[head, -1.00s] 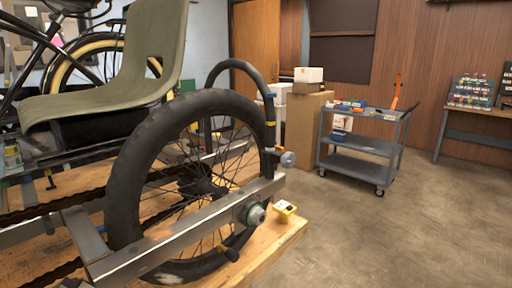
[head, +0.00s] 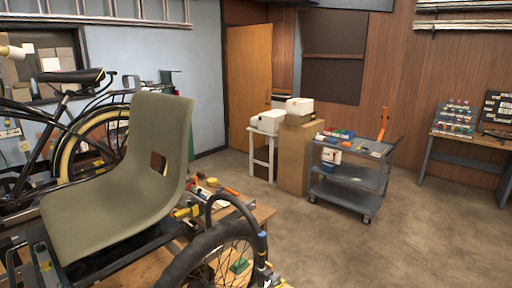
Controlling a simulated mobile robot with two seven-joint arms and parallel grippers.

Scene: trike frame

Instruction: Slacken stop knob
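The trike frame stands at the lower left, with its olive-green seat (head: 120,185) and a black-tyred wheel (head: 195,255) cut off by the bottom edge. A dark curved hoop (head: 232,200) rises over the wheel to an upright post (head: 262,245) with blue and orange bands. A small pale bit (head: 268,283) shows at the bottom edge beside the post; I cannot tell whether it is the stop knob. Neither of my grippers is in view.
A grey cart (head: 345,175) with small items stands at the back right, beside a cardboard box (head: 293,158) and a small white table (head: 262,150). A bicycle (head: 60,130) is at the left. The floor (head: 400,235) at the lower right is clear.

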